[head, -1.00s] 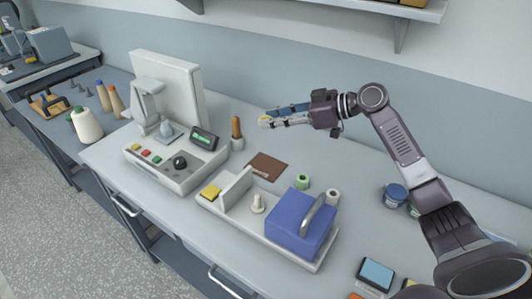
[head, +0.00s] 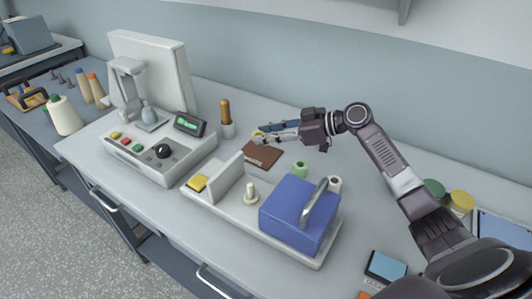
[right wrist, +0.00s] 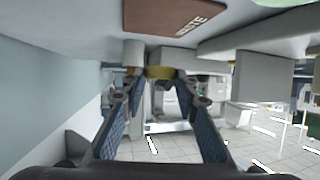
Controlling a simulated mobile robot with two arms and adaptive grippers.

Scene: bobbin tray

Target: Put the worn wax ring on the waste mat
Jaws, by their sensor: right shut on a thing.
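My right gripper (head: 259,137) is shut on the worn wax ring (head: 257,133), a small yellowish ring held at its fingertips. In the right wrist view the ring (right wrist: 160,72) sits between the two fingertips (right wrist: 158,78). The waste mat (head: 262,155) is a flat brown rectangle on the bench. The gripper and ring are above and near its far edge in the head view, apparently clear of it. The lettered mat (right wrist: 178,16) also shows at the top of the right wrist view. My left gripper is not in view.
A wooden-handled tool in a holder (head: 227,130) stands just left of the gripper. A green spool (head: 300,170) and a white spool (head: 335,184) stand right of the mat. A grey tray (head: 225,205) with a blue block (head: 297,222) lies in front.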

